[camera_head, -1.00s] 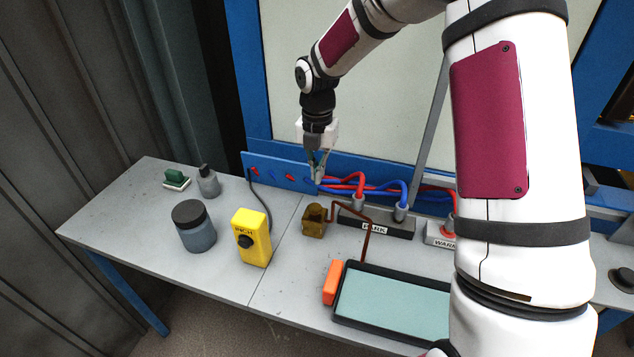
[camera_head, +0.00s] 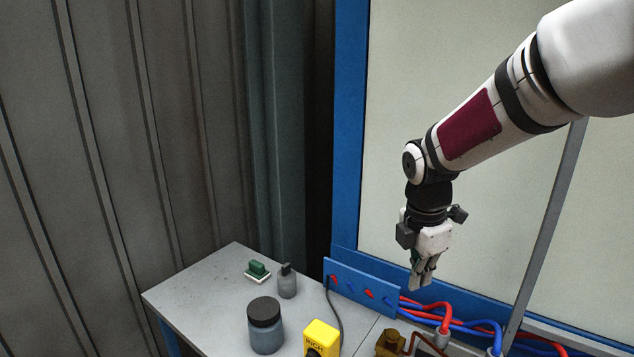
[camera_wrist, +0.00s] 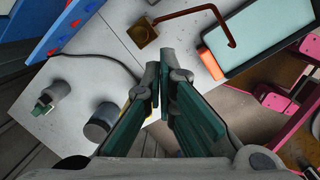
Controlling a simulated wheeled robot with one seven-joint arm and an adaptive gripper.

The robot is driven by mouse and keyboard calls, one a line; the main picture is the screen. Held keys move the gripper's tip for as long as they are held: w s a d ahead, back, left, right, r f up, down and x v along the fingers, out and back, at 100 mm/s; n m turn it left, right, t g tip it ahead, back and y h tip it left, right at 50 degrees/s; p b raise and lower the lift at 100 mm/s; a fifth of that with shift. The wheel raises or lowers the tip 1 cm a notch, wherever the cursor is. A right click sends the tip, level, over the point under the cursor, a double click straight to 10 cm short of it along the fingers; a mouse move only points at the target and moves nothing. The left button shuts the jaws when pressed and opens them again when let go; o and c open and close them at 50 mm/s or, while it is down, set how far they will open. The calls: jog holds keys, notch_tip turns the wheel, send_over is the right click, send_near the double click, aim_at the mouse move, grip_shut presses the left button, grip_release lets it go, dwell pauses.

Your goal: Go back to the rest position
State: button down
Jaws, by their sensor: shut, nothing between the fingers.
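My gripper (camera_head: 421,282) hangs pointing down in the head view, in front of the pale panel and above the back edge of the table (camera_head: 200,300). Its fingers are together with nothing between them. In the wrist view my gripper (camera_wrist: 161,90) shows its two fingertips close together over the table, apart from any object. The blue plate (camera_head: 362,287) with red and blue marks stands at the back of the table, left of and below my gripper.
Red and blue hoses (camera_head: 440,312) run below my gripper. A dark-lidded jar (camera_head: 266,328), a grey bottle (camera_head: 287,282), a green-handled item (camera_head: 258,271), a yellow box (camera_head: 321,338) and a brass block (camera_head: 390,343) stand on the table. A corrugated wall (camera_head: 110,150) is at left.

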jog(key=s+r+m+t, duration=0.1)
jog(key=s+r+m, duration=0.2)
jog(key=s+m, duration=0.4)
jog(key=s+r+m+t, duration=0.1)
jog(key=s+r+m, duration=0.3)
jog(key=s+m, duration=0.3)
jog(key=s+r+m+t+y, duration=0.1)
jog(key=s+r+m+t, duration=0.1)
jog(key=s+m, duration=0.5)
jog(key=shift+s+a+r, duration=0.4)
jog(key=shift+s+r, duration=0.5)
jog(key=shift+s, duration=0.35)
jog(key=shift+f, duration=0.1)
